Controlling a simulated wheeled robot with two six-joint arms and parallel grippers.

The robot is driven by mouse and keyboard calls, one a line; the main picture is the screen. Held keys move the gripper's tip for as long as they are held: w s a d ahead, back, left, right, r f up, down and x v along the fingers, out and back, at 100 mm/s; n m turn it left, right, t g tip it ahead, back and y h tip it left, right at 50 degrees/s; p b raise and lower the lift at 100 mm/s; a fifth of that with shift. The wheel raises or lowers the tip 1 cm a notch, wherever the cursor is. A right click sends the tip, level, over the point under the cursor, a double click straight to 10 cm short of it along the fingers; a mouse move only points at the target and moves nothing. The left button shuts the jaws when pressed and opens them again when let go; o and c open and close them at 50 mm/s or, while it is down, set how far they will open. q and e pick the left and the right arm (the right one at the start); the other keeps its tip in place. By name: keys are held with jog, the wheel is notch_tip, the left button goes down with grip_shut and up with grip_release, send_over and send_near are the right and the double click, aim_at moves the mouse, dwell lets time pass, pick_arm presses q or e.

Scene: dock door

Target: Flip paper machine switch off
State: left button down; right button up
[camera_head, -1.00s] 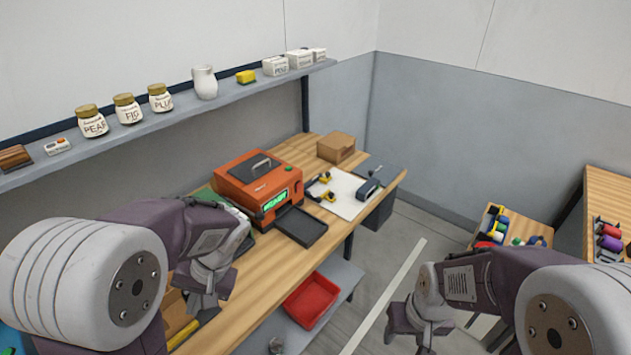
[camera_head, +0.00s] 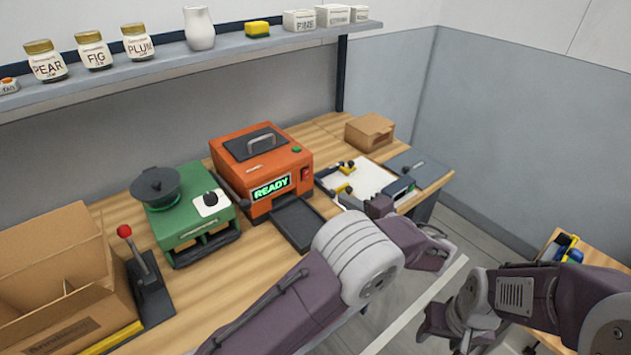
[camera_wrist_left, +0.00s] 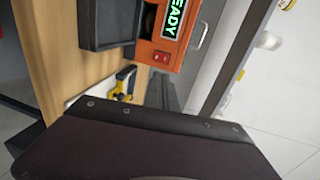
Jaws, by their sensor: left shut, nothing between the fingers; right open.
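The orange machine (camera_head: 262,185) stands on the wooden bench, with a green READY display (camera_head: 271,188), a green button on top and a dark tray in front. Its red switch (camera_head: 305,175) is on the front right; in the left wrist view the switch (camera_wrist_left: 160,57) shows close up, and its position is too small to tell. My left gripper (camera_head: 380,205) is shut and empty, to the right of the machine near the white board, apart from the switch. Its dark body fills the bottom of the left wrist view. My right gripper (camera_head: 447,325) is open and empty, low at the right.
A green machine (camera_head: 190,215), a red-knobbed lever (camera_head: 145,275) and a cardboard box (camera_head: 60,275) stand left on the bench. A white board (camera_head: 355,182) with yellow-black clamps and a small carton (camera_head: 370,132) are to the right. A shelf with jars (camera_head: 93,50) runs above.

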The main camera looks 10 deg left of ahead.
pick_arm(q)
jog(key=p, duration=0.2)
send_near(307, 173)
jog(key=x, duration=0.5)
jog(key=shift+a+f, duration=0.1)
jog(key=shift+a, duration=0.1)
jog(key=shift+w+a, duration=0.4)
jog(key=shift+w, duration=0.05)
pick_arm(e)
jog(key=shift+w+r, duration=0.25)
jog(key=shift+r, duration=0.85)
